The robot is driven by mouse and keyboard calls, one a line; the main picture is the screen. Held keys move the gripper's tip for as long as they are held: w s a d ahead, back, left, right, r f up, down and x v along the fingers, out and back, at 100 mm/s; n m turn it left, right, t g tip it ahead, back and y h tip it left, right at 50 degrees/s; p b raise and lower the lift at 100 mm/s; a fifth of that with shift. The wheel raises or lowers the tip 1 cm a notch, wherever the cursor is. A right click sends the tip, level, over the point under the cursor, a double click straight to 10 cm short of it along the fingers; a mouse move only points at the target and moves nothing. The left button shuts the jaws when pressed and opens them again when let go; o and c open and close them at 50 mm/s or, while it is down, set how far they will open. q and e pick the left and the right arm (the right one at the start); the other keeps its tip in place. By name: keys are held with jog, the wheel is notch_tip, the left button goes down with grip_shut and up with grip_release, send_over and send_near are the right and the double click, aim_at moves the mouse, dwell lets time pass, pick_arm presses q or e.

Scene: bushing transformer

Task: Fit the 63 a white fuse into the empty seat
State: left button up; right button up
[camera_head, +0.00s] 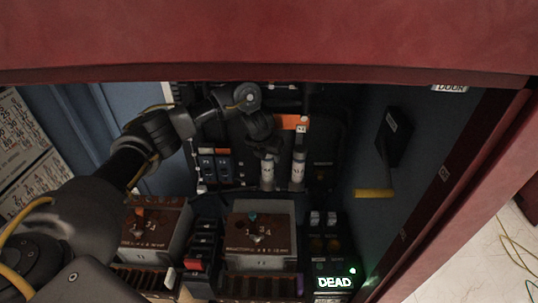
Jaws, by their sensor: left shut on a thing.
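My left arm comes in from the left and reaches into the cabinet. My left gripper (267,152) points down at the back panel and is shut on the top of a white fuse (267,172). The fuse is upright, its lower end close to the panel's lower part; I cannot tell whether it touches a seat. A second white fuse (298,170) stands upright just to its right, below an orange piece (292,122). The print on both fuses is too small to read. The gripper hides the area above the held fuse. My right gripper is not in view.
Blue-fronted breakers (215,165) sit left of the fuses. Two brown-topped boxes (258,238) with terminals stand below. A yellow-handled lever (374,193) is on the right wall, and a green lit DEAD sign (334,283) glows bottom right. The red cabinet frame (300,40) crosses the top.

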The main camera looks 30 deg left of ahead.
pick_arm(q)
jog(key=shift+d, duration=0.1)
jog(key=o, duration=1.3)
jog(key=shift+c, duration=0.2)
jog(key=shift+s, duration=0.1)
jog(key=v, duration=1.2)
jog(key=shift+r, duration=0.1)
